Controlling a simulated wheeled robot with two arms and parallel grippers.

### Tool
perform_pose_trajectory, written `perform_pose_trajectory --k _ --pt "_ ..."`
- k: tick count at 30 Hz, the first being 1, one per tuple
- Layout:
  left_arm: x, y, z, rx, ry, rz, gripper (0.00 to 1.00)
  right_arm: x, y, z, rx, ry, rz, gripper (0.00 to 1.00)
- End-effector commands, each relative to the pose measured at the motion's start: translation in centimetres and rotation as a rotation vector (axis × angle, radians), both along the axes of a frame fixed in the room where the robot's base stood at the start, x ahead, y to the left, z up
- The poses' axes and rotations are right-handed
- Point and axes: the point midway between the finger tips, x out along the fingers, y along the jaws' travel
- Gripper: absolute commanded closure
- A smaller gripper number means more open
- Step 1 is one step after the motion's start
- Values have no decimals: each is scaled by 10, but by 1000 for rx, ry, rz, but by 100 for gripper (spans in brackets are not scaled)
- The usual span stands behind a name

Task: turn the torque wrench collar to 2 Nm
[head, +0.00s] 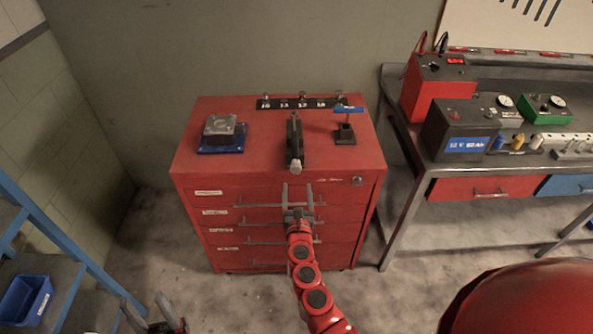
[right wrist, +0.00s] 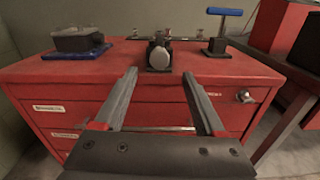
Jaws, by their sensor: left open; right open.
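The torque wrench (head: 294,142) lies on top of a red tool cabinet (head: 262,165), its grey round collar end pointing toward me over the front edge. In the right wrist view the wrench end (right wrist: 159,54) shows straight ahead between my fingers. Any scale on the collar is too small to read. My right gripper (head: 298,188) is open and empty, in front of the cabinet's drawers and short of the wrench; its fingers also show in the right wrist view (right wrist: 160,88). My left gripper (head: 146,308) is open at the bottom left edge, far from the wrench, and partly cut off.
A grey block on a blue base (head: 222,136) stands left of the wrench. A blue T-handled tool in a black stand (head: 345,132) is close on its right. A black strip with sockets (head: 300,103) lies behind.

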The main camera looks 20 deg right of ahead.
Motion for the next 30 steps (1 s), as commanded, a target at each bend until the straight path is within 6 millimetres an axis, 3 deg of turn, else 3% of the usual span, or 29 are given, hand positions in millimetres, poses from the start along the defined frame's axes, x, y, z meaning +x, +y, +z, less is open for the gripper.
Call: perform_pose_trajectory --k 6,12,25,30 --pt "0 0 -5 0 0 0 50 44 -13 0 1 -2 -1 28" --pt "0 0 -11 0 0 0 50 69 -20 -1 1 -1 0 28" --pt "0 0 -12 0 0 0 50 77 -22 0 2 -1 0 28" --pt "0 0 -12 0 0 0 50 77 -22 0 2 -1 1 57"
